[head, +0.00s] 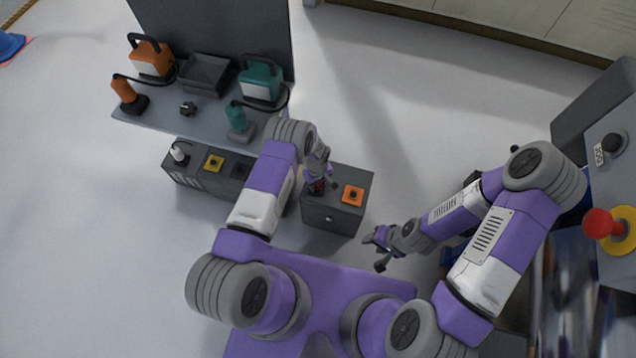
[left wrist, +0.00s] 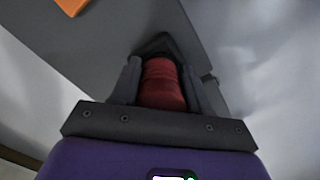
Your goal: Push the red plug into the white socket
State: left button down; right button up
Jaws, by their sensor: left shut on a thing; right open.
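The red plug (head: 316,187) is between the fingers of my left gripper (head: 318,180), over the right-hand dark grey box (head: 333,219). In the left wrist view the red plug (left wrist: 161,84) stands between the two dark fingers of my left gripper (left wrist: 165,88). A dark shape at its far end lies against the grey box top; I cannot tell whether it is seated in anything. I cannot make out a white socket; the spot under the plug is hidden. My right gripper (head: 375,251) is open and empty, to the right of and nearer than the box.
An orange socket plate (head: 353,195) lies right of the plug. The left box (head: 190,180) carries a white plug-like piece (head: 178,151) and a yellow socket plate (head: 214,163). A grey table (head: 160,113) behind holds orange and teal devices. A red-knobbed control (head: 600,223) is far right.

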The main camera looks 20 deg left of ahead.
pick_arm(q)
jog(key=shift+s+a+f+p, duration=0.15)
jog(key=shift+f+p, duration=0.2)
jog(key=shift+p, duration=0.2)
pick_arm(e)
jog(key=shift+w+r, duration=0.2)
jog(key=shift+w, duration=0.05)
